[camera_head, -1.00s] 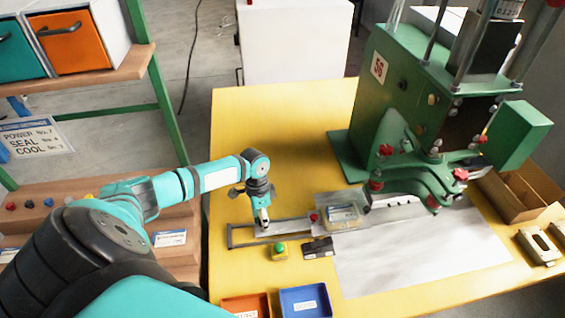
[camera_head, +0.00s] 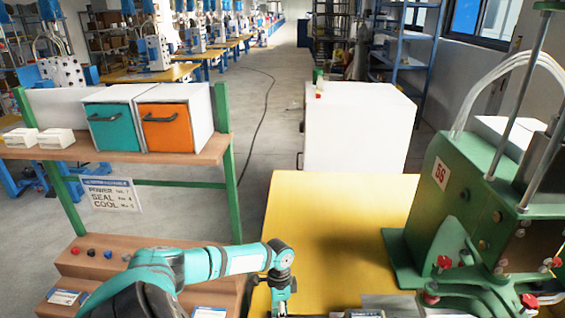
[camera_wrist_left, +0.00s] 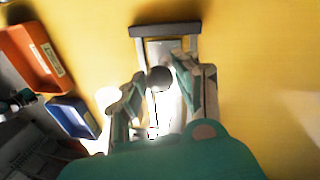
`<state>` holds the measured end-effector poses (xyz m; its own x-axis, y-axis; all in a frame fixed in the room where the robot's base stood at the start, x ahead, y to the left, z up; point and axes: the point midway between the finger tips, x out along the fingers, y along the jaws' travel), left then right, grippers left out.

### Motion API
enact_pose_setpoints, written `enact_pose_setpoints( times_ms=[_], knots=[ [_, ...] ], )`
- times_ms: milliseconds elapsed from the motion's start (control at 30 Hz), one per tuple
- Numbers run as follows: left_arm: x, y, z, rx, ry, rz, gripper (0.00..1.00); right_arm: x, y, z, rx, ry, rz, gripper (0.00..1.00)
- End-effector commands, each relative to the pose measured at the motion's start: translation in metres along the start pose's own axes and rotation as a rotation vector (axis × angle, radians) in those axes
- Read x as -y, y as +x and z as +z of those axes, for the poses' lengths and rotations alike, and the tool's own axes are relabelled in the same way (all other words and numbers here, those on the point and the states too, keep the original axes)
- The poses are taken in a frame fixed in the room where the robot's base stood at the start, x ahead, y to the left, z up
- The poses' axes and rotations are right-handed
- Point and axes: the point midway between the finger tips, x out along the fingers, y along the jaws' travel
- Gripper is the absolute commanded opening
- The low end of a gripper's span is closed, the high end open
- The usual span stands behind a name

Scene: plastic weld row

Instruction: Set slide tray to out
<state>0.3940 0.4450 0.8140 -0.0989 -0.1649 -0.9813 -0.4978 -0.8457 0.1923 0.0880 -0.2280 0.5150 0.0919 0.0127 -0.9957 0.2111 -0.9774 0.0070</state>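The slide tray (camera_wrist_left: 158,48) shows in the left wrist view as a light metal plate between two grey rails joined by a dark end bar (camera_wrist_left: 166,30). A round dark knob (camera_wrist_left: 160,79) stands on it. My left gripper (camera_wrist_left: 160,74) is over the tray, with its fingers apart on either side of the knob. I cannot tell if either finger touches it. In the head view only the upper part of this gripper shows at the bottom edge; its fingertips and the tray there are cut off. My right gripper is in neither view.
The green press (camera_head: 455,215) stands on the yellow table (camera_head: 330,215) at the right. An orange bin (camera_wrist_left: 35,68) and a blue bin (camera_wrist_left: 72,118) lie beside the tray. A shelf with teal and orange drawers (camera_head: 172,127) stands left; a white cabinet (camera_head: 357,125) stands behind.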

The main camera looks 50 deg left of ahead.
Motion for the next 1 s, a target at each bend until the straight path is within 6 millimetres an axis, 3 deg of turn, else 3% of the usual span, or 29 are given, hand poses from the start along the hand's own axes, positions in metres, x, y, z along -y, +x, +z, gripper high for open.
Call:
enact_pose_setpoints(
  times_ms=[167,533,1000],
  knots=[
    [0.002,-0.001,0.001,0.001,-0.002,-0.004,0.52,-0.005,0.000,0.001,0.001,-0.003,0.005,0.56],
    [0.001,-0.009,0.000,0.000,-0.001,-0.002,0.52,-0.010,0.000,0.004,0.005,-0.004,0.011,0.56],
    [0.002,-0.100,0.002,-0.001,-0.001,-0.005,0.52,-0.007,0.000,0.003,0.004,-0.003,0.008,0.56]
  ],
)
